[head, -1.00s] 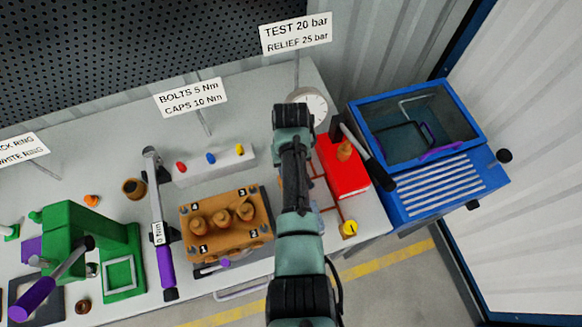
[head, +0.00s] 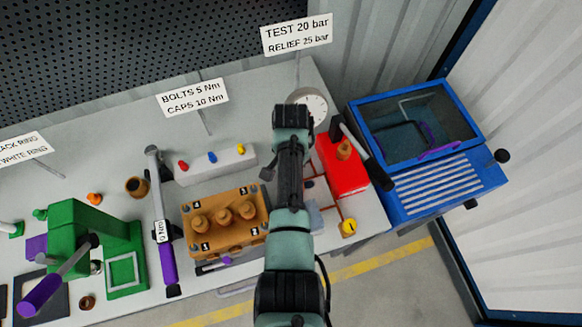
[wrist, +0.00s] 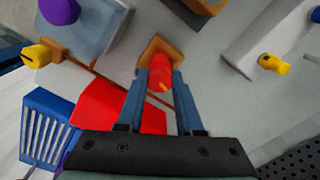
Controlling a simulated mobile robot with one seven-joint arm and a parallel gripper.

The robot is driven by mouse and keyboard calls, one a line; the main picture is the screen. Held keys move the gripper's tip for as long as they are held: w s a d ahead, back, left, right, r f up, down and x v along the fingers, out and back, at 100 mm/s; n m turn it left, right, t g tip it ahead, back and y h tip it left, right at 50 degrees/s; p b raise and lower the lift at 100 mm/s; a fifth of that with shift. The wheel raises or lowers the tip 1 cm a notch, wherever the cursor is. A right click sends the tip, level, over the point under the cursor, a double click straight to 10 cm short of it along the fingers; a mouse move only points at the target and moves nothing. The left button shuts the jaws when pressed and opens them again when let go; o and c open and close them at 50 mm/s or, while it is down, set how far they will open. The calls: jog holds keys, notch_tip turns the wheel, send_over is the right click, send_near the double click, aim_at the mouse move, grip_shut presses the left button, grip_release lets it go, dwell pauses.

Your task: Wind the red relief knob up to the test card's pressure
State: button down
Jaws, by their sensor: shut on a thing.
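The red relief knob (wrist: 159,72) stands on an orange-brown base in the wrist view, with a small yellow mark on it. My gripper (wrist: 160,80) has one finger on each side of the knob and is shut on it. In the head view my arm covers the knob and the fingers. The test card (head: 297,36) reads "TEST 20 bar, RELIEF 25 bar". The round white pressure gauge (head: 312,101) is partly behind my arm; its reading is too small to tell.
A red pump block (head: 342,180) with a black lever is right of my arm. A yellow knob (head: 348,227) sits near the front edge. A blue box (head: 420,130) stands at the right. The orange pump head (head: 228,245) is to the left.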

jog(key=shift+w+m, duration=0.1)
jog(key=shift+m, duration=1)
jog(key=c, duration=0.5)
grip_release()
jog(key=shift+c, duration=0.2)
jog(key=shift+r, duration=0.1)
notch_tip(320, 180, up, 13)
jog(key=b, duration=0.1)
jog(key=shift+b, duration=0.3)
